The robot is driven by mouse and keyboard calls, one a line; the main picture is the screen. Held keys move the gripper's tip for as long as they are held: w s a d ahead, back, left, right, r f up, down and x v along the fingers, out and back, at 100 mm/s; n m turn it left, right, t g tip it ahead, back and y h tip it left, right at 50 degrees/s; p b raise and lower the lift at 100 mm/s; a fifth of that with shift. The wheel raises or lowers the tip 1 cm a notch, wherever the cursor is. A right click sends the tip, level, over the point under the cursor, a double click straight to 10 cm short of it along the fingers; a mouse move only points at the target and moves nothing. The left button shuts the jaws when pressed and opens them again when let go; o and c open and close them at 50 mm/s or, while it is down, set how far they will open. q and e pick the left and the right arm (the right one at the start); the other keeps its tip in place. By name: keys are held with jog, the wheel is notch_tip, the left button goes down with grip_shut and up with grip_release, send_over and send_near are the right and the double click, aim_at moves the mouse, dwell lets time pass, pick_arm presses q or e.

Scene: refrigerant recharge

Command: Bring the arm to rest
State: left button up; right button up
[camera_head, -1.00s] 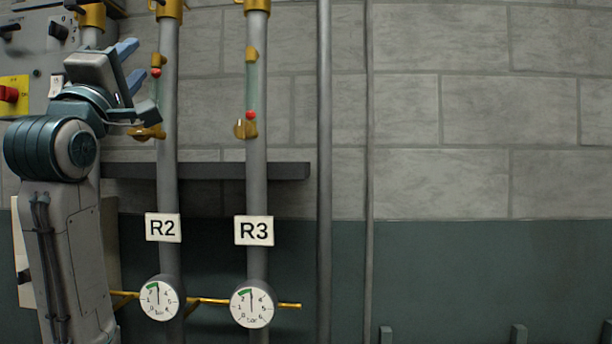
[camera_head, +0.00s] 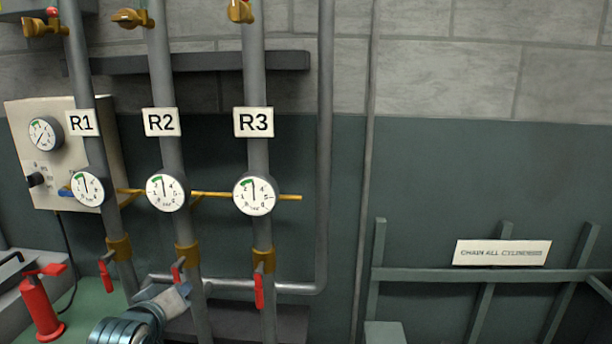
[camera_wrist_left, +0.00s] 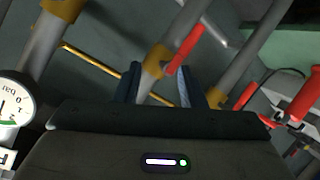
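My left gripper (camera_head: 178,292) is low in the head view, in front of the lower pipes labelled R1 and R2. In the left wrist view my left gripper (camera_wrist_left: 159,84) has its two dark fingers apart with nothing held between them. A pipe with a brass collar (camera_wrist_left: 154,62) and a red valve handle (camera_wrist_left: 184,48) shows beyond the fingers; I cannot tell how far off they are. My right gripper is in neither view.
Pipes R1, R2 and R3 carry round gauges; the R3 gauge (camera_head: 255,194) is rightmost. Red handles hang below, one on R3 (camera_head: 259,290). A red cylinder (camera_head: 41,308) stands at lower left. A rack (camera_head: 480,274) with a sign (camera_head: 502,252) is at right.

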pick_arm(q)
jog(key=s+f+m+g, duration=0.4)
jog(key=s+f+g, duration=0.1)
jog(key=s+f, duration=1.1)
jog(key=s+f+m+g, duration=0.25)
jog(key=s+f, duration=0.25)
jog(key=s, duration=0.4)
jog(key=s+f+m+g, duration=0.1)
jog(key=s+f+g, duration=0.25)
jog(key=s, duration=0.45)
notch_tip(320, 180, down, 25)
jog(key=a, duration=0.3)
jog(key=s+f, duration=0.6)
jog(key=f, duration=0.4)
jog(key=s+a+f+g, duration=0.1)
jog(key=s+f, duration=0.5)
jog(key=f, duration=0.5)
jog(key=shift+y, duration=0.3)
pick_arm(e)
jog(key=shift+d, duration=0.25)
pick_arm(q)
jog(key=shift+n, duration=0.25)
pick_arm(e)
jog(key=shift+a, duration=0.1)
